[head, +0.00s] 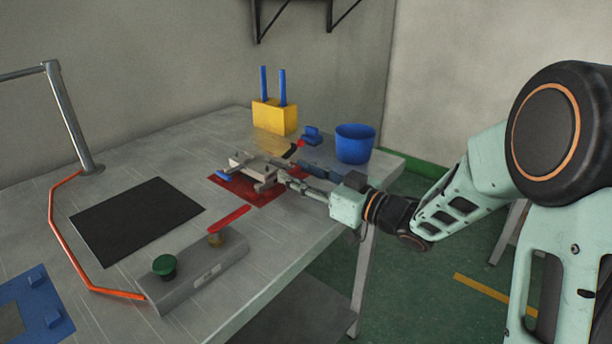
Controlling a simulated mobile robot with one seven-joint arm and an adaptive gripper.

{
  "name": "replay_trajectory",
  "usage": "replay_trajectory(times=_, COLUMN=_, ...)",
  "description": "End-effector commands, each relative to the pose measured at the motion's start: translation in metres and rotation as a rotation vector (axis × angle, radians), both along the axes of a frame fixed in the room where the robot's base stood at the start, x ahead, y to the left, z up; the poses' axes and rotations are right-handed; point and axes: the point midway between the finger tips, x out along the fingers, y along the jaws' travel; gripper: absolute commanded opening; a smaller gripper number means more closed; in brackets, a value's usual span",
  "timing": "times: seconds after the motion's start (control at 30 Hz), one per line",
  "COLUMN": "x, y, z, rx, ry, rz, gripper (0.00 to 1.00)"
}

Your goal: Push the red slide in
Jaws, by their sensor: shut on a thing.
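A grey block-like fixture (247,163) sits on a red mat (225,182) on the table. My gripper (279,175) reaches in from the right, low over the table, with its fingertips at the right end of this fixture. It is shut on a part there, seemingly of the grey fixture; the fingers hide the exact contact. No red slide stands out in the fixture at this size. I cannot tell whether this bar is the slide.
The box also bears a green button (164,266). A yellow block (274,117) with two blue rods, a blue bucket (355,144) and a small blue part (312,134) stand behind. A black mat (137,219) lies left. An orange-red cable (62,240) runs along the left.

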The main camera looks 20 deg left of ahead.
Motion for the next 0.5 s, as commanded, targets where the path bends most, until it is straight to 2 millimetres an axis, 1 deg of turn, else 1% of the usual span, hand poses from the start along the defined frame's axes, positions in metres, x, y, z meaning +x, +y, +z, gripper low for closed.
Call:
replay_trajectory(times=0.2, x=-0.0011, y=0.0012, z=0.0002, rx=0.001, ry=0.001, rz=0.003, gripper=0.00)
replay_trajectory(times=0.23, x=-0.0011, y=0.0012, z=0.0002, rx=0.001, ry=0.001, rz=0.003, gripper=0.41)
replay_trajectory(times=0.37, x=-0.0011, y=0.0010, z=0.0001, rx=0.001, ry=0.001, rz=0.003, gripper=0.55)
replay_trajectory(times=0.5, x=-0.0008, y=0.0006, z=0.0001, rx=0.001, ry=0.001, rz=0.002, gripper=0.56)
